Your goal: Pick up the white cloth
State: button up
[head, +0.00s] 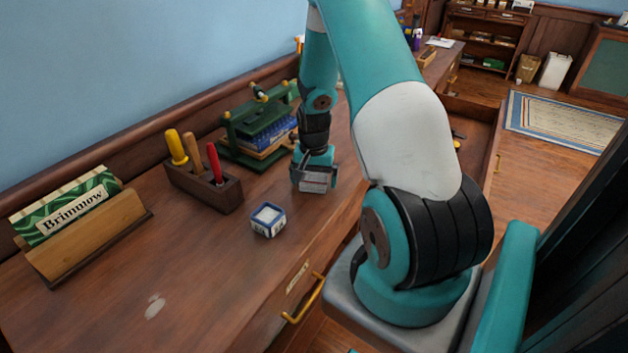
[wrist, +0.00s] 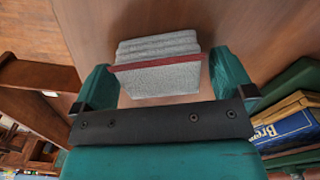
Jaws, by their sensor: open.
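The white cloth (wrist: 160,65) is a folded greyish-white pad with a dark red band across it. It lies on the wooden desk top. In the wrist view it sits between the two teal fingers of my gripper (wrist: 161,75), with a small gap on the right; on the left, its edge is close to the finger. In the head view my gripper (head: 314,176) points down over the desk, and the cloth (head: 316,185) shows below it, partly hidden by the fingers. My gripper is open.
A small blue-and-white box (head: 268,220) stands nearer on the desk (head: 215,285). A wooden tool holder (head: 205,187) and a green rack (head: 240,130) stand left of my gripper. A sign in a wooden stand (head: 90,235) is at far left. An open drawer (head: 470,130) is at right.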

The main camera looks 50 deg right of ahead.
aim_at(314, 176)
jog(key=c, duration=1)
jog(key=shift+o, duration=0.2)
notch_tip(314, 176, up, 20)
